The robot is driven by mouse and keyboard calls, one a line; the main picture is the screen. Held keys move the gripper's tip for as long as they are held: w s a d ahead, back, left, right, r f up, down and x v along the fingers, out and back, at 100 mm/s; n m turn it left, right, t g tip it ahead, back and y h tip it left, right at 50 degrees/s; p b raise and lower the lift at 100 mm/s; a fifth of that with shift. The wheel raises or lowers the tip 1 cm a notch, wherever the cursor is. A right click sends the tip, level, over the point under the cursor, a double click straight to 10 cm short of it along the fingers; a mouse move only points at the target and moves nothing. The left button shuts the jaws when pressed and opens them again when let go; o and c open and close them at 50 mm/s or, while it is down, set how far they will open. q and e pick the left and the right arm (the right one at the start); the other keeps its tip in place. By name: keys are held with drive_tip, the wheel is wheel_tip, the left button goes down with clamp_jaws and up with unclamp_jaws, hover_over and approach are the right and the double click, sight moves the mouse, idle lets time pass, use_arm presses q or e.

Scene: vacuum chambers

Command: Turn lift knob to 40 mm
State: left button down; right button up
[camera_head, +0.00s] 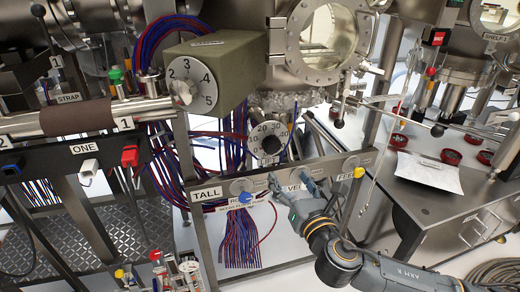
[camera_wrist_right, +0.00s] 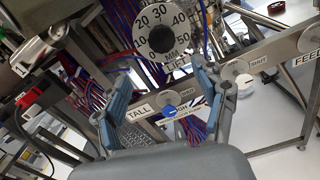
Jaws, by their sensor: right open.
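The lift knob (camera_head: 268,139) has a round white dial with numbers in tens and a dark hub, below the olive box in the middle of the head view. In the right wrist view the dial (camera_wrist_right: 165,28) reads from 0 to 50, with "MM LIFT" lettering under it. Its exact setting is too small to tell. My right gripper (camera_head: 286,184) is open and empty, below and slightly right of the dial. The wrist view shows its two blue-grey fingers (camera_wrist_right: 164,76) spread apart, with the dial ahead, apart from them. My left gripper is not in view.
A metal rail with TALL (camera_head: 207,194) and FEED (camera_head: 352,174) labels and small round knobs runs below the dial. The olive box (camera_head: 215,68) with a numbered dial sits above left. Red and blue cables (camera_head: 240,240) hang close by. A steel cabinet (camera_head: 435,208) stands right.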

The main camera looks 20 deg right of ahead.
sight(273, 148)
drive_tip(key=w+p, duration=0.1)
drive_tip(key=w, duration=1.2)
drive_tip(key=shift+w, duration=0.15)
drive_tip(key=c, duration=1.2)
